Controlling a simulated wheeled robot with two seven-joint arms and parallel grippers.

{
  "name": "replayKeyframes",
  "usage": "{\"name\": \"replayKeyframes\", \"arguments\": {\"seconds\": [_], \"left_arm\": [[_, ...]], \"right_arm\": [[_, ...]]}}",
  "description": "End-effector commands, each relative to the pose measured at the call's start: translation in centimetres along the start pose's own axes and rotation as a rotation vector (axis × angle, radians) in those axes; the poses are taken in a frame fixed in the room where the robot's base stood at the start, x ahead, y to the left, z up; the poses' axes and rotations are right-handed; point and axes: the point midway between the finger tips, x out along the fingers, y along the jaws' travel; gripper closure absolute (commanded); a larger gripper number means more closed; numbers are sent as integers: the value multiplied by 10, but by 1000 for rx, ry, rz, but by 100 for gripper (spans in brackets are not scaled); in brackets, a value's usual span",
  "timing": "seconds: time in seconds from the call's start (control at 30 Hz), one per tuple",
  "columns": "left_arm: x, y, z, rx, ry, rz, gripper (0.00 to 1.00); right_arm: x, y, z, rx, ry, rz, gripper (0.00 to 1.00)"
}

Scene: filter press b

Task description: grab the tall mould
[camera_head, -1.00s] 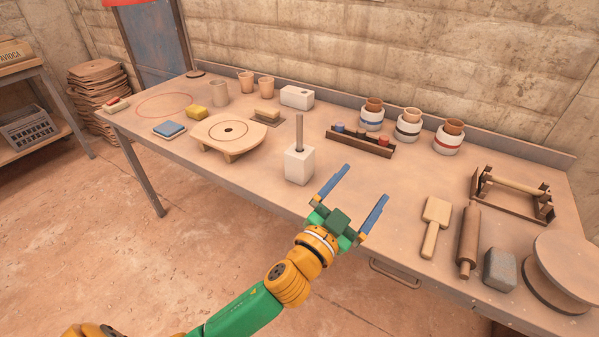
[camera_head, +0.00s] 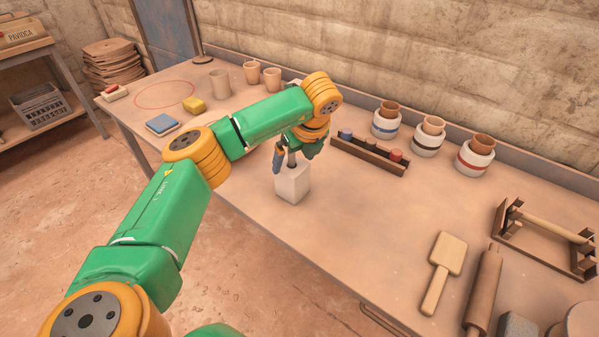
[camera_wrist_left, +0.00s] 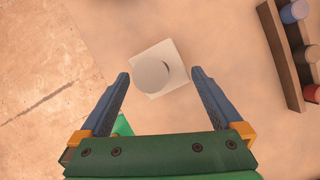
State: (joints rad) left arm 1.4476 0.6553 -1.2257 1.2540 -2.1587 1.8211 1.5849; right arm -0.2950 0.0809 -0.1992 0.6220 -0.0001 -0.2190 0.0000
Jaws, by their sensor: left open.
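I cannot tell whether a finger touches the rod. My right gripper is not in view.
A dark rack (camera_head: 369,154) with coloured pieces stands right of the mould. Banded jars (camera_head: 429,137) are behind it. A wooden paddle (camera_head: 442,270) and rolling pin (camera_head: 482,292) lie at right.

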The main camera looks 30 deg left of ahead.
Motion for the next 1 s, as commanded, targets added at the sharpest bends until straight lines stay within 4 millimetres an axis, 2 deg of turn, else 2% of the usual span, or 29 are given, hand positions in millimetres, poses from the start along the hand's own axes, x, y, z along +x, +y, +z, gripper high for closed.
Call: {"name": "replayKeyframes", "arguments": {"seconds": [0.13, 0.23, 0.47, 0.57, 0.83, 0.87, 1.0], "left_arm": [[26, -3, 0, 4, 3, 4, 0], [43, -4, -1, 3, 3, 1, 0], [49, -5, -2, 6, 3, -3, 0], [48, -5, -2, 6, 3, -4, 22], [48, -5, -2, 6, 3, -5, 94], [48, -5, -2, 6, 3, -5, 100], [48, -5, -1, 6, 3, -6, 100]], "right_arm": [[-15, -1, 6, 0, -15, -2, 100], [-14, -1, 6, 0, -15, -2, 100], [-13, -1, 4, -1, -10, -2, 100], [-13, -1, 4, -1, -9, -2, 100], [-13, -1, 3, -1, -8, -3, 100], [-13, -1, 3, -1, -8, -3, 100], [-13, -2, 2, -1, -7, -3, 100]]}}
